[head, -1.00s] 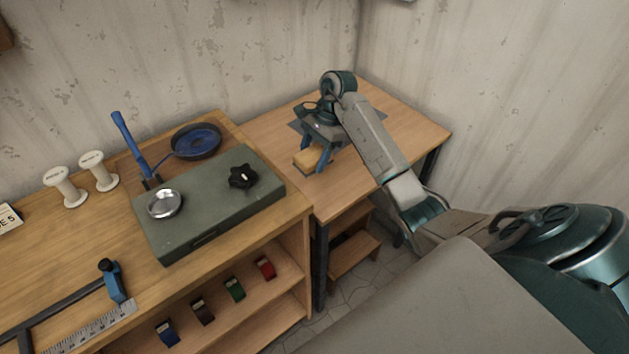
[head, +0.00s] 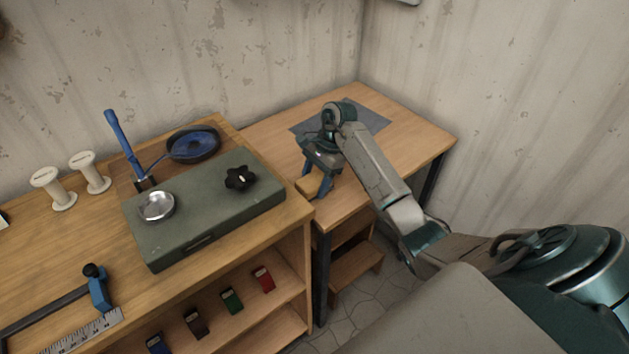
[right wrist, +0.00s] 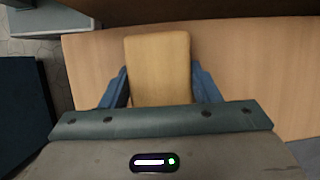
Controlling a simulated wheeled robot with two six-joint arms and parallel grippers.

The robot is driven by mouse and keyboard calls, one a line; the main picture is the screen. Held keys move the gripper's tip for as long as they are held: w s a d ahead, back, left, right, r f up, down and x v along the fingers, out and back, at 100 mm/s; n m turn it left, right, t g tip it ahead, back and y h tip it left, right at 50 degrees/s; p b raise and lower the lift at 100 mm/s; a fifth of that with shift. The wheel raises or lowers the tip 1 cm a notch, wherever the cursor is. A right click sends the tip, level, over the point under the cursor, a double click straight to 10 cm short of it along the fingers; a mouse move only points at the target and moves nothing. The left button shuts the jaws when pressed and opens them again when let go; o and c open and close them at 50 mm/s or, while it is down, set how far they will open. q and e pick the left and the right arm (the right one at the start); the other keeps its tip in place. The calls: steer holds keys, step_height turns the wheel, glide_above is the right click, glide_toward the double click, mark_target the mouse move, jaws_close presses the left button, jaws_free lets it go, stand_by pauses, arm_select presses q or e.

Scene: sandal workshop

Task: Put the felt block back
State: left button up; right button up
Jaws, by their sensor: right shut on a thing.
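The felt block (head: 308,186) is a tan-yellow rectangular block at the front left part of the right-hand table (head: 425,140). My right gripper (head: 318,178) points down and its blue fingers are shut on the block. In the right wrist view, the block (right wrist: 158,62) sits between the two blue fingers (right wrist: 160,84), over bare wood. I cannot tell whether the block touches the tabletop. A dark grey mat (head: 368,112) lies behind the gripper, partly hidden by my arm. My left gripper is not in view.
The left bench carries a green case (head: 215,215) with a metal dish (head: 157,206) and black knob (head: 240,177), a blue pan (head: 193,145), and white spools (head: 90,172). The right side of the right-hand table is clear.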

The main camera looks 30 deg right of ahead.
mark_target(323, 174)
steer(key=shift+f, duration=0.2)
steer(key=o, duration=1)
steer(key=shift+c, duration=0.2)
steer(key=shift+r, duration=0.25)
steer(key=shift+d+r, duration=0.15)
steer(key=shift+r, duration=0.05)
steer(key=shift+b+v, duration=0.4)
steer(key=shift+v, duration=0.35)
steer(key=p+v, duration=0.4)
steer(key=v, duration=0.2)
steer(key=shift+r, duration=0.15)
steer(key=p+v, duration=0.2)
steer(key=v, duration=0.1)
steer(key=shift+p, duration=0.4)
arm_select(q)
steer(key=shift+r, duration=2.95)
arm_select(e)
steer(key=shift+d+r, duration=0.1)
steer(key=shift+r, duration=0.2)
